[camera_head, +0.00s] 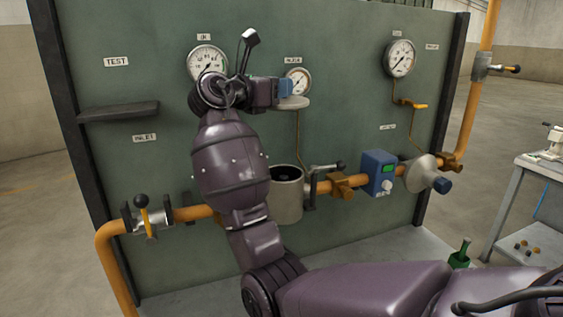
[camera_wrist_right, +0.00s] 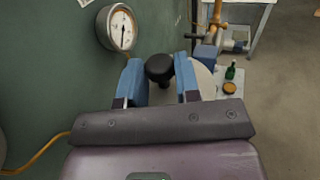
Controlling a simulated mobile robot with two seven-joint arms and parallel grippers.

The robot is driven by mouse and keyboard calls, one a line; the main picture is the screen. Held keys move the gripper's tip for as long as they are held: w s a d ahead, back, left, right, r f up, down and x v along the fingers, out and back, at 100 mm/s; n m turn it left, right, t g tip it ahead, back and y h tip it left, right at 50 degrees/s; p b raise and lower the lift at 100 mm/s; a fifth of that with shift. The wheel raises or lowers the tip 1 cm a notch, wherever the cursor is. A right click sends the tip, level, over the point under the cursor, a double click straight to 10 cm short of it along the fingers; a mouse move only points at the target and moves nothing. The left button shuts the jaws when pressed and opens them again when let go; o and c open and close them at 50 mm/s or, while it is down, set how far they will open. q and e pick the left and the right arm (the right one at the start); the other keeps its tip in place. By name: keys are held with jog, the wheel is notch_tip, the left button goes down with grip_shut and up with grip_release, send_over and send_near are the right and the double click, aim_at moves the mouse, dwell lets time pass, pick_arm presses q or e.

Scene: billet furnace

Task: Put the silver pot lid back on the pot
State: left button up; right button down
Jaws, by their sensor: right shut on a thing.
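The silver pot lid (camera_head: 292,103) is a pale disc held in the air in front of the panel, above the pot. My right gripper (camera_head: 284,88) has blue fingers and is shut on the lid's knob. In the right wrist view, the black knob (camera_wrist_right: 159,68) sits between the gripper's blue fingers (camera_wrist_right: 159,82), with part of the pale lid (camera_wrist_right: 204,78) behind the right finger. The silver pot (camera_head: 288,200) stands upright, open at the top with a dark inside, lower than the lid and partly behind my arm. My left gripper is not in view.
A green panel (camera_head: 340,120) carries several gauges, a dark shelf (camera_head: 118,111) and an orange pipe (camera_head: 192,213) with valves. A blue box (camera_head: 379,172) sits on the pipe right of the pot. A green bottle (camera_head: 461,254) and a grey table (camera_head: 530,172) are at right.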

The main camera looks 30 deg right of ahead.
jog(key=shift+f, duration=8.15)
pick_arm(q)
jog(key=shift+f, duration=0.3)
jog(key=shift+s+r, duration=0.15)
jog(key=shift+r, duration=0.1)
pick_arm(e)
jog(key=shift+f, duration=0.45)
jog(key=c, duration=0.8)
grip_release()
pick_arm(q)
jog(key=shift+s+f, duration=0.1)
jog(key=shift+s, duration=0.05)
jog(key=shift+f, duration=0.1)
pick_arm(e)
jog(key=shift+r, duration=0.1)
